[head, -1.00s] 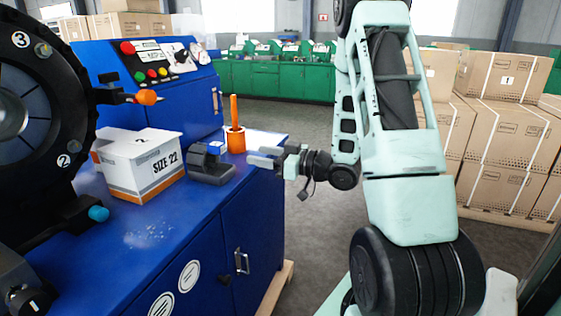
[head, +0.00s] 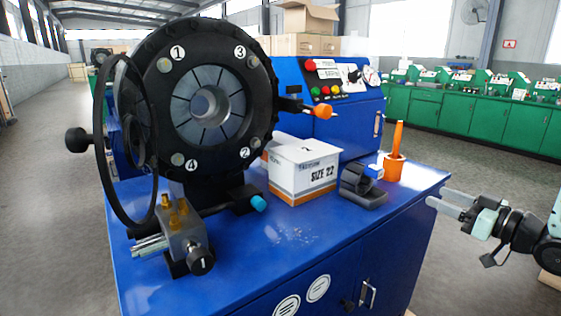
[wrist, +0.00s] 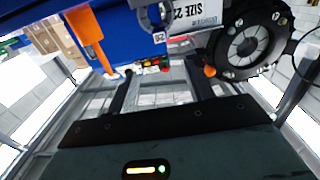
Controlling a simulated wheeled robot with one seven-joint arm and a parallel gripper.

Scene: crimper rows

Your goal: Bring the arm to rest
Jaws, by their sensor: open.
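My gripper (head: 436,198) is at the right of the head view, with its two pale fingers apart and nothing between them. Its fingertips point left, overlapping the right edge of the blue bench (head: 300,225) in the picture. I cannot tell how far apart they are in depth. My arm is mostly cut off by the right picture edge. In the wrist view my gripper (wrist: 160,82) shows two dark, separated fingers, with the bench things beyond them.
On the bench stand a black crimper head (head: 138,95), a SIZE 22 box (head: 301,172), a dark grey holder (head: 360,187) and an orange cup with an upright orange stick (head: 393,168). Green benches (head: 480,116) line the back. Grey floor (head: 470,272) right of the bench is open.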

